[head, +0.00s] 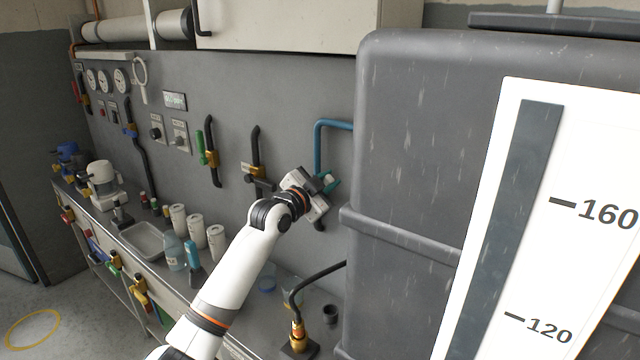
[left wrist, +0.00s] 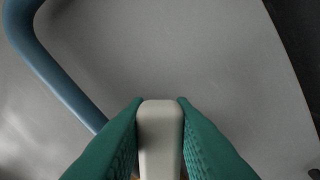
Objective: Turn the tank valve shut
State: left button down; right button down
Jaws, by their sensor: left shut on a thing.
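The large grey tank (head: 430,130) fills the right half of the head view, with a white level gauge (head: 610,170) on its front. A blue pipe (head: 317,145) comes out beside the tank's left edge and also shows in the left wrist view (left wrist: 50,70). My left gripper (head: 328,183) is at the lower end of this pipe. In the left wrist view its green fingers (left wrist: 160,135) are shut on a pale, flat bar (left wrist: 160,112), apparently the valve handle. The valve body is hidden behind the gripper in the head view. My right gripper is not in view.
A steel bench runs along the wall with a grey tray (head: 143,240), several white canisters (head: 197,235) and a black hose with a brass fitting (head: 298,335). Other valves with coloured handles (head: 207,150) are on the wall panel. The tank stands close to my gripper's right.

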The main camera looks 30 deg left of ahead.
pick_arm(q)
jog(key=shift+d+f+m, duration=0.55)
jog(key=shift+f+m, duration=0.1)
jog(key=shift+m, duration=0.35)
jog(key=shift+s+d+f+m+b, duration=0.15)
jog(key=shift+d+f+m, duration=0.25)
jog(key=shift+f+m, duration=0.85)
jog(key=shift+w+d+f+m+b, duration=0.15)
jog(key=shift+d+f+m, duration=0.45)
jog(key=shift+m, duration=1)
jog(key=shift+s+d+f+m+b, duration=0.15)
jog(key=shift+d+f+m, duration=0.05)
jog(key=shift+f+m, duration=1.15)
jog(key=c, duration=1.2)
grip_release()
jog(key=shift+r, duration=0.1)
jog(key=shift+c, duration=0.2)
